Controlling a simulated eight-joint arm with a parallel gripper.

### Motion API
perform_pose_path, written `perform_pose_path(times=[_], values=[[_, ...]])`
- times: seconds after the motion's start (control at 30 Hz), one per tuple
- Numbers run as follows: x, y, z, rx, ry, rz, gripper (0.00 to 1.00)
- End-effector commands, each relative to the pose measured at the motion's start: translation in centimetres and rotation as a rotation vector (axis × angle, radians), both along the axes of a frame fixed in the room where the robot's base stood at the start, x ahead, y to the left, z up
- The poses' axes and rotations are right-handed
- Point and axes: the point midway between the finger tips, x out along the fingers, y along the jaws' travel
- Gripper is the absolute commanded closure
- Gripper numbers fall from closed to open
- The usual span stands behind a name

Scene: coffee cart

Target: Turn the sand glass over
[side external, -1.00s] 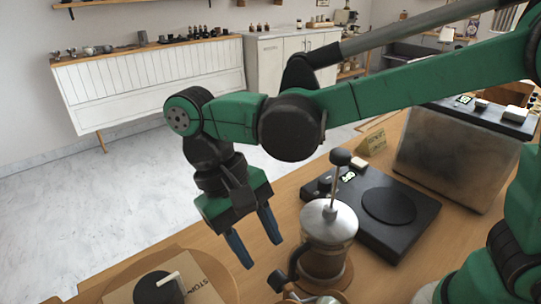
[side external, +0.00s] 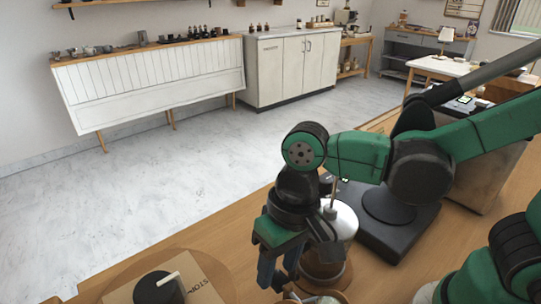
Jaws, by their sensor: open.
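I cannot make out the sand glass in this view; it may be hidden or out of frame. My gripper (side external: 279,270) points down with its two blue fingers apart and nothing seen between them.
A black scale (side external: 410,228) with a round plate lies behind the press, and a metal-sided box (side external: 480,165) stands beyond it. A black knob (side external: 160,288) sits on a tan panel (side external: 203,288) marked "STOP" at front left. A partly cropped round vessel (side external: 322,298) is at the bottom edge.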

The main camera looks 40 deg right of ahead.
Motion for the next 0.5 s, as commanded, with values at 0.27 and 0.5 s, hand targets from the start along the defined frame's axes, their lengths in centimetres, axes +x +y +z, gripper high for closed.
perform_pose_path(times=[0.27,0.5], values=[[-0.05,0.19,-1.19,-0.001,0.0,0.0,0.55],[-0.06,0.19,-1.19,-0.001,0.001,0.0,0.64]])
